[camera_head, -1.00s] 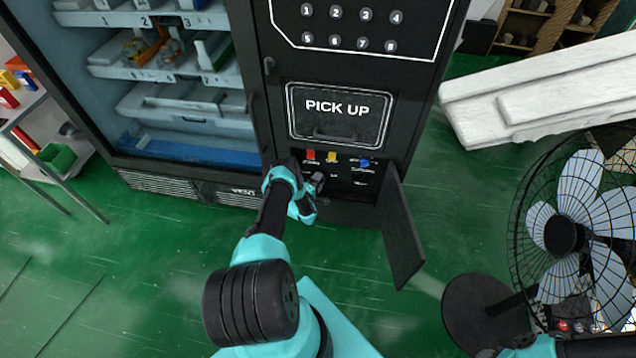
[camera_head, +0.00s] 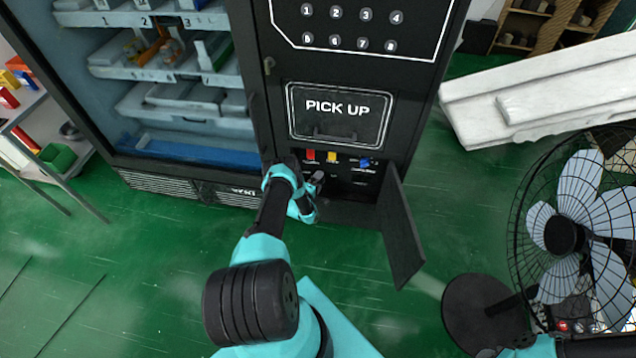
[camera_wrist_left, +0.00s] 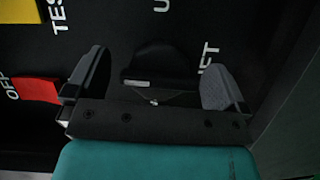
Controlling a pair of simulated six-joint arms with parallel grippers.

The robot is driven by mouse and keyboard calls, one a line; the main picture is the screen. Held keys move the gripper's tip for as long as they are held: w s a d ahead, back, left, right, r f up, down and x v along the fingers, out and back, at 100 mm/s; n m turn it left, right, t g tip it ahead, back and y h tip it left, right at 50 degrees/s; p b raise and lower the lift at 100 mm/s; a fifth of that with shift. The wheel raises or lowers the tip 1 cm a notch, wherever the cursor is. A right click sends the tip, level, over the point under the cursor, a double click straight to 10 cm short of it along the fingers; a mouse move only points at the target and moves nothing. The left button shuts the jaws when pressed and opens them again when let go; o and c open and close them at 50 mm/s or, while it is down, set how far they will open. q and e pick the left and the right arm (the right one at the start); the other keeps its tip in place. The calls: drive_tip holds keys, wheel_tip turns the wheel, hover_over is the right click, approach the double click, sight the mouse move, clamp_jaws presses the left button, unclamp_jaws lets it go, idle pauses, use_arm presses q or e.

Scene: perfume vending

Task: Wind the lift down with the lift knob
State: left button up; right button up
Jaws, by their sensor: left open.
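The lift knob (camera_wrist_left: 160,62) is a dark rounded knob in the left wrist view, beside a partly covered white label whose end reads "FT". My left gripper (camera_wrist_left: 155,78) is open, with one finger on each side of the knob. Gaps show between the knob and both fingers. In the head view my left gripper (camera_head: 314,184) is at the open lower compartment of the black vending machine (camera_head: 262,95); the knob cannot be made out there. The lift itself cannot be clearly told apart behind the glass. My right gripper is not in view.
Red (camera_head: 311,155), yellow (camera_head: 332,156) and blue (camera_head: 364,162) controls sit above the gripper, under the pick up hatch (camera_head: 338,122). An open black door (camera_head: 402,230) hangs to the right. A fan (camera_head: 565,235) stands farther right.

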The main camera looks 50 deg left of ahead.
use_arm(q)
drive_tip(key=v, duration=1.7)
drive_tip(key=shift+s, duration=0.2)
drive_tip(key=w+d+r+m+g+h, duration=0.3)
drive_tip(key=w+d+r+m+g, duration=0.15)
drive_tip(key=d, duration=0.55)
drive_tip(key=w+d+r+m+g+h, duration=0.35)
drive_tip(key=w+d+r+m, duration=0.2)
drive_tip(key=d, duration=0.45)
drive_tip(key=s+d+r+m+g+h, duration=0.2)
drive_tip(key=s+d+r+m+g, duration=0.6)
drive_tip(key=s+d+r, duration=0.5)
drive_tip(key=d+r, duration=0.2)
drive_tip(key=d, duration=0.1)
drive_tip(key=shift+s+d+r, duration=0.15)
drive_tip(key=shift+s+d, duration=0.15)
drive_tip(key=shift+d, duration=0.05)
drive_tip(key=shift+a, duration=0.1)
